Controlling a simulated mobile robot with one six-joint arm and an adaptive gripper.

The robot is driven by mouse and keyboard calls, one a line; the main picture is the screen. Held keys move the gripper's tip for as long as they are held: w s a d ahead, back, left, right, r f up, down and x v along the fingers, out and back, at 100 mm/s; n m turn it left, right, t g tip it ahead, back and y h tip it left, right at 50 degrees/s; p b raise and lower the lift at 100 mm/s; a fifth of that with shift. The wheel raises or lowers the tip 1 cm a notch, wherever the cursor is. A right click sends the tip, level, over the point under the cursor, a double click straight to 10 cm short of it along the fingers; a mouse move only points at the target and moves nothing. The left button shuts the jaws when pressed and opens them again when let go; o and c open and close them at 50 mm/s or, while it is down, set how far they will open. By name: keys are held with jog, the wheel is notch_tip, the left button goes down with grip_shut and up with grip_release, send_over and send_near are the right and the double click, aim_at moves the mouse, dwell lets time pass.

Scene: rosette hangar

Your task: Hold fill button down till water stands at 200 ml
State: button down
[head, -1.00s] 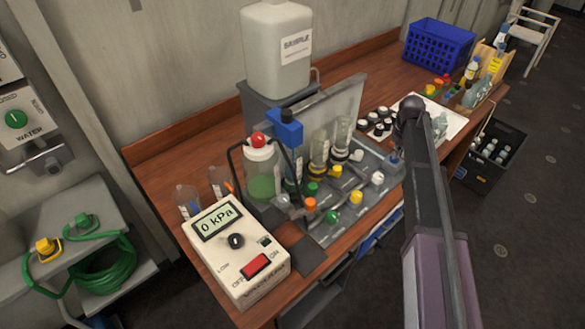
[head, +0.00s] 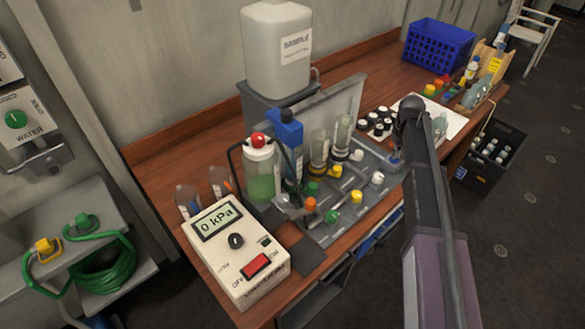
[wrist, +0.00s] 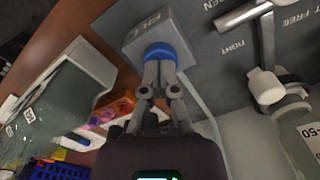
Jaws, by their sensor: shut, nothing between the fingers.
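The fill button is a round blue button (wrist: 160,52) on a grey box (wrist: 148,32) marked FILL in the wrist view. My gripper (wrist: 160,72) is shut and empty, its fingertips against the button's near edge; how far the button is pressed is hidden. In the head view my arm comes from the lower right, and the gripper is mostly hidden behind it. A clear bottle (wrist: 304,135) with a partly cut-off scale mark shows at the wrist view's right edge. Two clear upright vessels (head: 319,148) stand on the grey manifold. I cannot read a water level.
A white vacuum pump (head: 222,255) reads 0 kPa at the bench front. A red-topped bottle with green liquid (head: 261,180) and a large white SAMPLE tank (head: 276,60) stand left of my arm. A blue crate (head: 438,45) is at the back right.

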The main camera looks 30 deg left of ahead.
jog(key=shift+r+p, duration=0.6)
jog(key=shift+r, duration=0.15)
notch_tip(320, 180, up, 6)
jog(key=p, duration=0.6)
jog(key=shift+f, duration=0.25)
dwell(0.5)
jog(key=shift+f+b, duration=0.7)
jog(key=shift+b, duration=0.05)
jog(key=shift+f, duration=0.1)
jog(key=shift+f+b, duration=1.2)
jog(key=shift+b, duration=0.1)
jog(key=shift+f, duration=0.2)
dwell(0.6)
